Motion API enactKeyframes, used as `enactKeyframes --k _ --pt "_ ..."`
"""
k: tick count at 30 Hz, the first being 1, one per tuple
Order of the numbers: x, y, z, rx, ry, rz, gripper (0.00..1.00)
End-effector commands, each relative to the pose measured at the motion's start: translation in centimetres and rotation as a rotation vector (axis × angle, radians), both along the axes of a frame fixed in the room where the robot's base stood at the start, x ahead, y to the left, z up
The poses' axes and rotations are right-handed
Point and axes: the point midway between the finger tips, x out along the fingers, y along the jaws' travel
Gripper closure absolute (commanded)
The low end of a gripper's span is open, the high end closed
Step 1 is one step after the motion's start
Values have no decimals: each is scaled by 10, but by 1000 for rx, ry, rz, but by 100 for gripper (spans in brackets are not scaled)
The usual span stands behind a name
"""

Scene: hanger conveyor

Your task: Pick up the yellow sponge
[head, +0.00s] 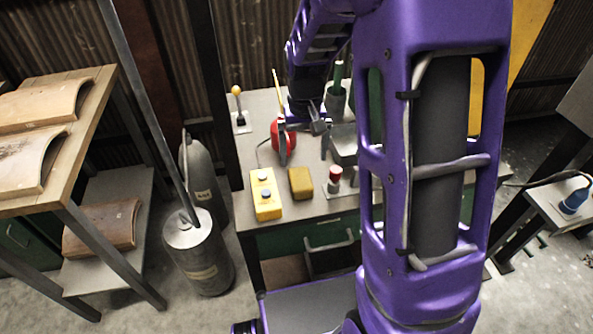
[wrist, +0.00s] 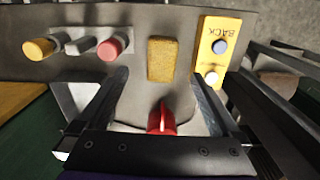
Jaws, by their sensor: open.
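The yellow sponge (head: 300,183) is a small mustard-coloured block lying flat on the grey workbench top. In the wrist view the sponge (wrist: 161,59) lies ahead of the jaws, roughly centred between their lines and apart from both fingers. My gripper (head: 304,150) is over the bench, behind the sponge in the head view. In the wrist view my gripper (wrist: 160,82) has its fingers wide apart, with nothing held between them.
A yellow button box (head: 265,194) stands close left of the sponge; its wrist-view face (wrist: 215,52) reads BACK. A red-topped button (head: 335,176) is to the right. A red object (head: 282,135) sits behind. Bare bench separates the sponge from its neighbours.

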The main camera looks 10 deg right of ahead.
Motion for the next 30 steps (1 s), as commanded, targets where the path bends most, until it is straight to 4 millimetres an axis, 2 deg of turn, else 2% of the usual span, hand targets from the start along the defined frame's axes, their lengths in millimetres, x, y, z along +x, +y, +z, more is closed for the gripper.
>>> enactKeyframes --k 1,4,13,21,30 --pt "-1 0 -14 0 5 0 0" --pt "0 0 -31 0 3 0 0" --pt "0 1 -54 0 3 1 0" --pt "2 4 -92 0 2 2 0" --pt "2 4 -96 0 0 1 0"
